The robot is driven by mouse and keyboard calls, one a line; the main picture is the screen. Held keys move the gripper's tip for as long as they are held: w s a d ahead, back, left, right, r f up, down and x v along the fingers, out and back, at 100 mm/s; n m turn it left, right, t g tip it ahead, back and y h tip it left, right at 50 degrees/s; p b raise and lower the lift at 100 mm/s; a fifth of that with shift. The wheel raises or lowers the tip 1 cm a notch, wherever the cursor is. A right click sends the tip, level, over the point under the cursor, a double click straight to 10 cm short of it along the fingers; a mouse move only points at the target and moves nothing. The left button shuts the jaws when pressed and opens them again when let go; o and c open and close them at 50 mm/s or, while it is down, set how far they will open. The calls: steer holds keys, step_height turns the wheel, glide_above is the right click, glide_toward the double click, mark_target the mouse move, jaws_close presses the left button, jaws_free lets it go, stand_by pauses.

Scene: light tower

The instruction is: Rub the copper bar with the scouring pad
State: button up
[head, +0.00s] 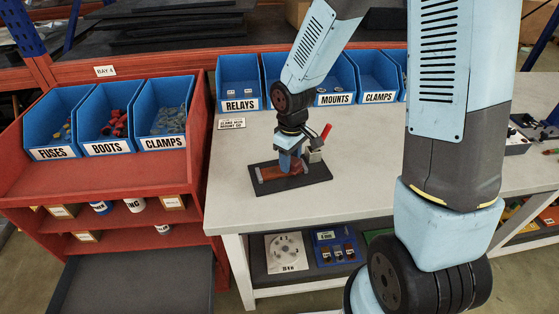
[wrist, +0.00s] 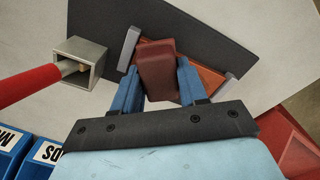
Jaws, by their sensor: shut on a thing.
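My gripper (wrist: 158,75) has its two blue fingers shut on the scouring pad (wrist: 157,62), a dark reddish-brown block. The copper bar (wrist: 210,82) is orange-brown and lies under the pad, between two grey end pieces on a dark board. The pad covers part of the bar; I cannot tell whether they touch. In the head view my gripper (head: 290,162) points down over the copper bar (head: 285,174) on the table. The pad is hard to tell apart from the bar there.
A grey square holder (wrist: 85,58) with a red-handled tool (wrist: 28,85) stands beside the bar; the red handle (head: 326,131) rises close to my gripper. Blue bins (head: 239,82) line the table's back. A red shelf (head: 105,180) with more bins stands left. The table's front left is clear.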

mark_target(261, 172)
steer(key=shift+w+d+r, duration=0.1)
steer(key=shift+w+d, duration=0.05)
steer(key=shift+d, duration=0.45)
steer(key=shift+w+d, duration=0.1)
steer(key=shift+d, duration=0.5)
steer(key=shift+s+a, duration=0.3)
steer(key=shift+a, duration=1.5)
steer(key=shift+s+a, duration=0.35)
steer(key=shift+a, duration=1.45)
steer(key=shift+s+a, duration=0.3)
steer(key=shift+a, duration=1.5)
steer(key=shift+r, duration=0.1)
steer(key=shift+r, duration=2.95)
steer(key=shift+r, duration=0.15)
step_height(261, 172, up, 3)
steer(key=shift+f, duration=0.15)
